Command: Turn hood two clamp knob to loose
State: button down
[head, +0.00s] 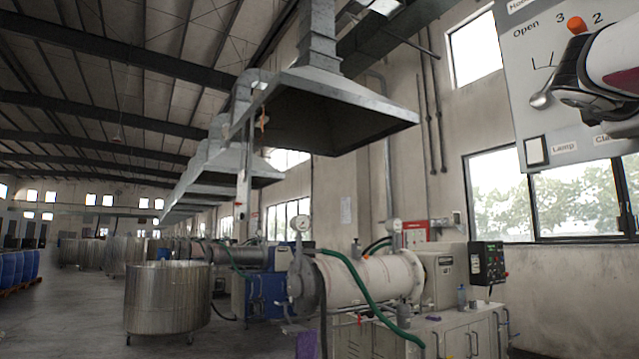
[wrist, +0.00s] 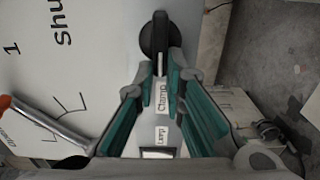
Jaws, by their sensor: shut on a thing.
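The hood panel (head: 530,75) is a pale board at the upper right of the head view, and its surface (wrist: 60,65) fills the left of the wrist view. The clamp knob (wrist: 147,38) is a round black knob with a pale bar across it. My gripper (wrist: 160,62) is shut on it, its teal-sided fingers close together at the knob. A "Clamp" label (wrist: 163,97) shows between the fingers. In the head view my gripper (head: 575,95) is in front of the panel and hides the knob. The knob's position marks cannot be read.
A metal lever with an orange tip (head: 577,25) is on the panel, also in the wrist view (wrist: 45,122), near "Open" and number marks. A white square lamp (head: 536,151) sits at the panel's lower left. A large hood (head: 340,110) hangs over milling machines (head: 370,280) and a steel vat (head: 165,300).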

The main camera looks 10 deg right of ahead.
jog(key=shift+f, duration=0.1)
jog(key=c, duration=1.7)
grip_release()
jog(key=shift+o, duration=0.2)
jog(key=shift+a, duration=0.1)
jog(key=v, duration=1.2)
